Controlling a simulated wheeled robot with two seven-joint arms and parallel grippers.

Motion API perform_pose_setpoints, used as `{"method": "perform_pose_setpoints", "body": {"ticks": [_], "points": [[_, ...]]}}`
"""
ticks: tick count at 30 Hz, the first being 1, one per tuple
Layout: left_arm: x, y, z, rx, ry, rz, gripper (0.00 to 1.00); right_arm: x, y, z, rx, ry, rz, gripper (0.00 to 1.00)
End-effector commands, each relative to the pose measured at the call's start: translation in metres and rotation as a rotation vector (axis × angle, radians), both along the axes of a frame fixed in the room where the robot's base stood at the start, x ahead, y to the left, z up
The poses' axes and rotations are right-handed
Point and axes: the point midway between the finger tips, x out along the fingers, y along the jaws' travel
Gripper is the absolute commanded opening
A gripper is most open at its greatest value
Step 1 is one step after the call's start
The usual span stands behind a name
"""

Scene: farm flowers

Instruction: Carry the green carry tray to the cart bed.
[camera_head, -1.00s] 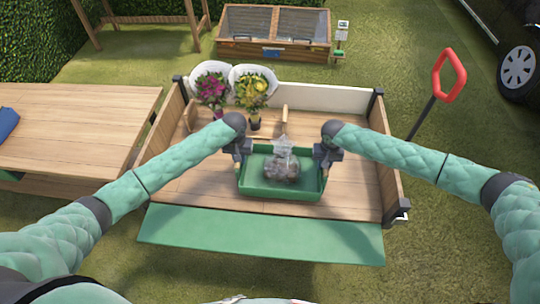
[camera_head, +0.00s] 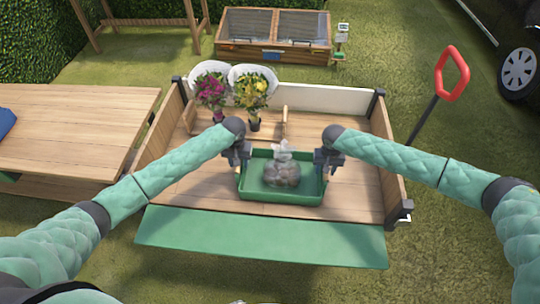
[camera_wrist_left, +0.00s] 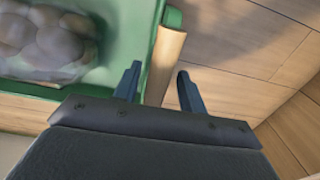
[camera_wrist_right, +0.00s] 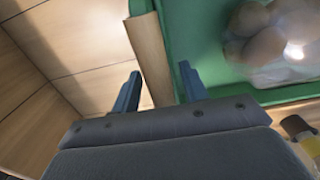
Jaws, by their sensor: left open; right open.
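The green carry tray (camera_head: 281,195) rests on the wooden cart bed (camera_head: 352,200), near its front edge. A clear bag of round brownish things (camera_head: 283,174) sits in the tray. My left gripper (camera_head: 240,172) is at the tray's left end; in the left wrist view its fingers (camera_wrist_left: 155,85) stand apart on either side of the wooden handle (camera_wrist_left: 165,58). My right gripper (camera_head: 324,172) is at the right end; in the right wrist view its open fingers (camera_wrist_right: 160,90) stand on either side of the other wooden handle (camera_wrist_right: 150,58).
Two wrapped bouquets, pink (camera_head: 211,88) and yellow (camera_head: 252,90), stand behind the tray on the cart. A green flap (camera_head: 260,236) hangs at the cart's front. A wooden table (camera_head: 70,130) stands left. The cart's red handle (camera_head: 452,75) rises at the right.

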Motion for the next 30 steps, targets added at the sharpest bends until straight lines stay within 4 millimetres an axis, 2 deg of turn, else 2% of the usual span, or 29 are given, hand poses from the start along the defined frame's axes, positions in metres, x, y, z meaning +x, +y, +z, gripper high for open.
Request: {"method": "perform_pose_setpoints", "body": {"ticks": [4,7,15,21,24,30], "points": [[0.000,-0.001,0.006,-0.002,-0.001,-0.001,0.41,0.000,0.002,0.001,0.002,-0.001,0.001,0.44],[0.000,-0.001,0.018,-0.002,-0.002,-0.001,0.41,0.000,0.002,0.001,0.003,-0.001,0.002,0.44],[0.001,-0.001,0.069,-0.002,-0.003,-0.001,0.41,0.000,0.003,0.001,0.005,-0.001,0.002,0.44],[0.001,0.000,0.100,0.000,-0.001,0.000,0.41,0.000,0.003,0.001,0.005,-0.001,0.003,0.44],[0.001,0.000,0.111,0.000,0.000,0.000,0.41,0.000,0.003,0.001,0.005,-0.001,0.003,0.44],[0.000,0.000,0.120,0.000,0.000,0.001,0.41,0.000,0.004,0.004,0.006,-0.001,0.003,0.44]]}}
